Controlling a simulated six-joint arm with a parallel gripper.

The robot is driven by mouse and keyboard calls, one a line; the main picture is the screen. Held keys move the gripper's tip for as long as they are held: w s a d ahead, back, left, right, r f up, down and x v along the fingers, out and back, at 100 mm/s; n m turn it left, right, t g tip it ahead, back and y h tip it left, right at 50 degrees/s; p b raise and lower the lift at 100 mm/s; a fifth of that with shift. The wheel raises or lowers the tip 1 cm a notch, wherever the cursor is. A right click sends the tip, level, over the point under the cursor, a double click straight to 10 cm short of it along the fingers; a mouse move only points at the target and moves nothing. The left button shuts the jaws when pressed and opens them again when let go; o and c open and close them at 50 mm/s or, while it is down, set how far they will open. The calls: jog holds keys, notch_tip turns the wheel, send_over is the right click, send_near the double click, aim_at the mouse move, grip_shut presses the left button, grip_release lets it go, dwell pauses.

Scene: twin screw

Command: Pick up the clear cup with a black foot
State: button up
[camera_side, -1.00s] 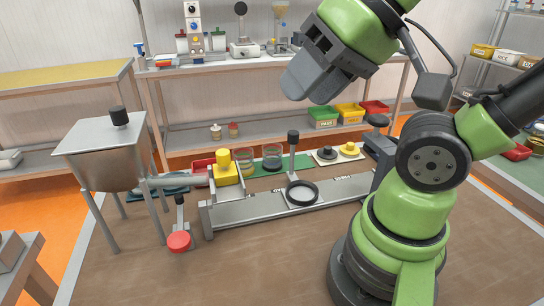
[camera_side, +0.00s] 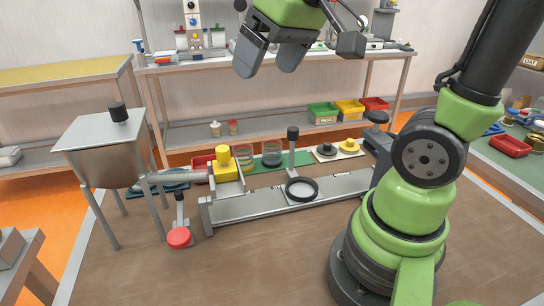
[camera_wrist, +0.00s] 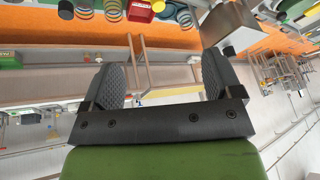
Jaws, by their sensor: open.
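The clear cup with a black foot (camera_side: 272,157) stands on a green mat (camera_side: 262,170) behind the metal rail in the side view. Another clear cup with a yellowish foot (camera_side: 244,156) stands just left of it. At the top edge of the wrist view, the black-footed cup (camera_wrist: 84,8) and the other clear cup (camera_wrist: 113,10) are partly cut off. My gripper (camera_side: 266,70) is open and empty, high above the cups, with its fingers apart. Its two fingers also show in the wrist view (camera_wrist: 161,68).
A yellow block (camera_side: 223,165) and a metal hopper (camera_side: 105,150) stand to the left. A black-knobbed post (camera_side: 292,145) rises right of the black-footed cup. A black ring (camera_side: 302,190) sits on the rail (camera_side: 260,208). A pale plate (camera_side: 340,153) with black and yellow parts lies further right.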

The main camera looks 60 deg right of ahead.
jog(key=w+d+f+n+g, duration=0.2)
jog(key=w+d+f, duration=0.3)
jog(key=w+d, duration=0.25)
jog(key=n+g, duration=0.2)
jog(key=g, duration=0.1)
send_near(275, 150)
jog(key=w+d, duration=0.1)
jog(key=shift+h, duration=0.3)
jog(key=f, duration=0.5)
jog(key=shift+d+f, duration=0.25)
jog(key=shift+f, duration=0.05)
jog(key=shift+w+f, duration=0.1)
jog(key=shift+f, duration=2.9)
jog(key=c, duration=1)
